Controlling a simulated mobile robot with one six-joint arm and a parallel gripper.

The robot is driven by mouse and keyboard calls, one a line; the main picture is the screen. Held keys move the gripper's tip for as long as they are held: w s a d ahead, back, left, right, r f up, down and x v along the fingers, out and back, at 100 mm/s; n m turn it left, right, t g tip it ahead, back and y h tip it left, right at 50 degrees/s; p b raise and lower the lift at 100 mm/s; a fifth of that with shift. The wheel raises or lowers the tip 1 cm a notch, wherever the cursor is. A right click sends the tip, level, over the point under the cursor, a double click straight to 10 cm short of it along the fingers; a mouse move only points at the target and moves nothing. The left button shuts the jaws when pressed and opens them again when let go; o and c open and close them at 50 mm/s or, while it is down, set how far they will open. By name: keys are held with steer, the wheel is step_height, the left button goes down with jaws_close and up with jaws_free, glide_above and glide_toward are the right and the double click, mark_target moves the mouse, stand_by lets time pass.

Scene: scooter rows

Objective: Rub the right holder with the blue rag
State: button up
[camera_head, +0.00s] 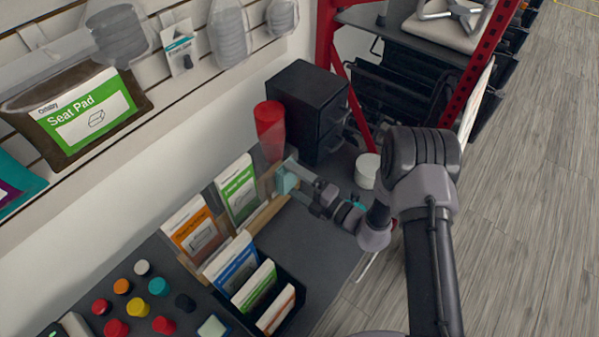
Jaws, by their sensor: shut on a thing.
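My gripper (297,186) is shut on a small teal-blue rag (285,180). The rag is at the right end of a wooden leaflet holder (266,213), beside its clear upright panel (267,181). Whether the rag touches the holder is hard to tell. A green-and-white leaflet (237,188) stands in the holder's right part, and an orange-and-white leaflet (195,227) stands to its left. My gripper comes in from the right and hides part of the counter behind it.
A red cylinder (270,122) and a black drawer box (308,100) stand behind the rag. A white roll (367,170) is near my wrist. A black tray (284,318) of leaflets and several coloured caps (158,286) are in front. The dark counter (310,243) is bare below my gripper.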

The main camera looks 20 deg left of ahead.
mark_target(274, 184)
steer(key=shift+s+a+p, duration=0.15)
steer(key=shift+s+a, duration=0.15)
steer(key=shift+s, duration=0.65)
steer(key=shift+s+a+p, duration=0.15)
steer(key=shift+s+a, duration=0.15)
steer(key=shift+s, duration=0.6)
steer(key=shift+v, duration=2.95)
steer(key=v, duration=0.3)
steer(key=shift+x, duration=3.4)
